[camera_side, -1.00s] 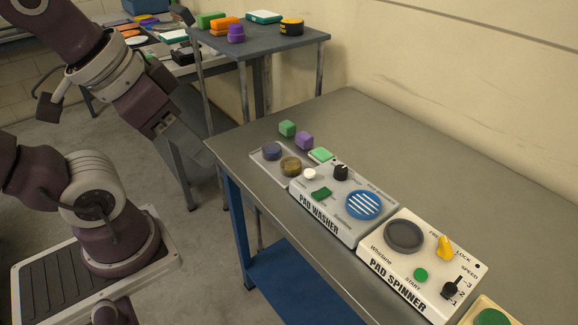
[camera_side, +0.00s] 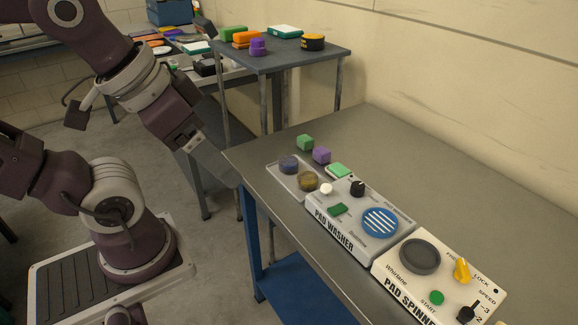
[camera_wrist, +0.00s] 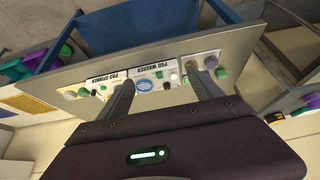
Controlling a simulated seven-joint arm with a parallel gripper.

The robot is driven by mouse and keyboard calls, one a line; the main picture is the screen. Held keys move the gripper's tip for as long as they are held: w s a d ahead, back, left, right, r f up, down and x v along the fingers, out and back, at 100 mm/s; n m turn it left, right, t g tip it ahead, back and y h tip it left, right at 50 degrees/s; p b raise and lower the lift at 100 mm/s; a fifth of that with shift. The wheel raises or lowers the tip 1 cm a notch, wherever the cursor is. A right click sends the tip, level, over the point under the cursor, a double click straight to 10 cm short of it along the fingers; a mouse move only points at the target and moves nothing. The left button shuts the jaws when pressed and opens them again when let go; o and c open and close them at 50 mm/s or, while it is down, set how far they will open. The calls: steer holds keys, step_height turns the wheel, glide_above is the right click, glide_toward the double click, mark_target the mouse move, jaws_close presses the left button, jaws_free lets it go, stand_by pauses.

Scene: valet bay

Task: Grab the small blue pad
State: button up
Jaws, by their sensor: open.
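A small round dark blue pad (camera_side: 288,164) lies at the far end of a pale tray (camera_side: 275,173) on the grey bench in the side view. A yellow-brown round pad (camera_side: 308,181) lies beside it in the same tray. My gripper (camera_side: 234,180) hangs just off the bench's left edge, apart from the pad and to its left in the picture. In the wrist view my gripper (camera_wrist: 160,76) has its two fingers spread with nothing between them that it touches.
Beside the tray are the pad washer (camera_side: 348,242) with a striped blue disc (camera_side: 380,222), the pad spinner (camera_side: 395,282), a green block (camera_side: 305,142), a purple block (camera_side: 321,155) and a light green pad (camera_side: 340,170). The back of the bench is clear. A cluttered side table (camera_side: 285,60) stands behind.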

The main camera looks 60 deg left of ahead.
steer(key=w+d+f+n+g+h, duration=0.2)
steer(key=w+f+n+g+h, duration=0.2)
steer(key=w+n+h, duration=0.55)
steer(key=n+t+y, duration=0.5)
steer(key=n+t, duration=0.5)
steer(key=n, duration=1.2)
glide_toward(286, 161)
steer(key=shift+x, duration=1.2)
steer(key=x, duration=0.6)
steer(key=shift+w+d+f, duration=0.1)
steer(key=shift+w+f, duration=0.05)
steer(key=shift+w, duration=0.2)
steer(key=c, duration=1.4)
